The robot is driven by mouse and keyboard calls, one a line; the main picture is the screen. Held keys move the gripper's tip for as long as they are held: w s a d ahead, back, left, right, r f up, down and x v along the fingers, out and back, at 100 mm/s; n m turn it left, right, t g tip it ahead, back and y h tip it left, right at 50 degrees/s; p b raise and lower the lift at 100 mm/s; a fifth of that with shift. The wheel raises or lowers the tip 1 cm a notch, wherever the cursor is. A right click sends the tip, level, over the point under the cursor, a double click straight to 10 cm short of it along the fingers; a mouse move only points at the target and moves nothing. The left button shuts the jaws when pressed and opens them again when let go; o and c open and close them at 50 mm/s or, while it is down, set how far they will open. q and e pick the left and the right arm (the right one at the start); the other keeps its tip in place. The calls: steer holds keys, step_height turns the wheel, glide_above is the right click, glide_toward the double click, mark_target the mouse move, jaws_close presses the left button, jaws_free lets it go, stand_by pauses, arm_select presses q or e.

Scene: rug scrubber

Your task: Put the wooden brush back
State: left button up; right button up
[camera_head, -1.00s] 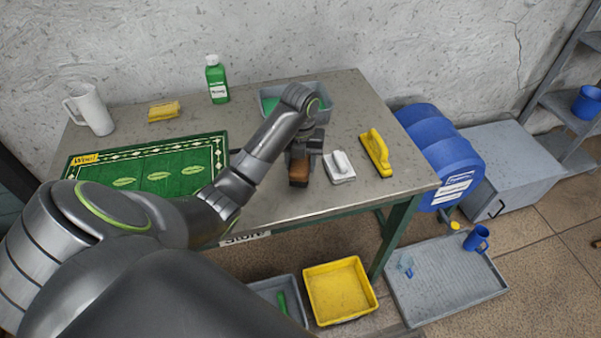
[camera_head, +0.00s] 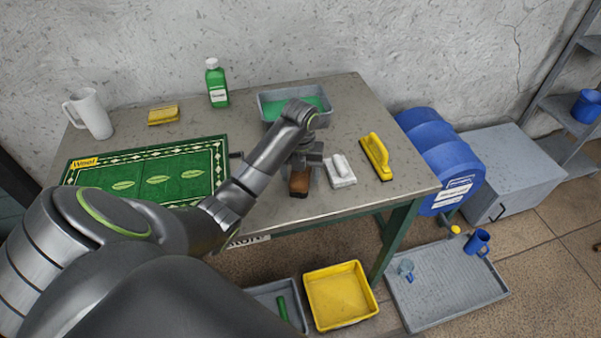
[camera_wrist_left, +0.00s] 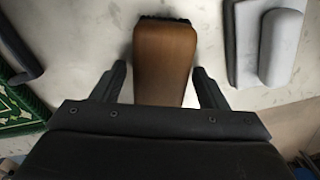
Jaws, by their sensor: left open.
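The wooden brush (camera_head: 299,182) stands on the metal table near its front edge, between the green rug and a white-handled brush. In the left wrist view the brush (camera_wrist_left: 165,62) shows its brown wooden top and a dark bristle edge at the far end. My left gripper (camera_head: 304,164) is directly over the brush. In the left wrist view its two fingers (camera_wrist_left: 160,80) are open, one on each side of the wood, with gaps on both sides. My right gripper is not in view.
The white brush (camera_head: 340,170) and yellow brush (camera_head: 376,156) stand close on the right. A grey basin (camera_head: 318,92) with green liquid is behind. The green rug (camera_head: 150,172) lies left. A yellow tray (camera_head: 339,293) is on the floor below.

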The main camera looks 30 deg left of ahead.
arm_select(q)
steer(key=shift+r, duration=0.1)
steer(key=shift+r, duration=0.3)
step_height(320, 180, up, 4)
steer(key=shift+f+p, duration=0.2)
steer(key=shift+p, duration=0.6)
step_height(320, 180, up, 8)
steer(key=p, duration=0.8)
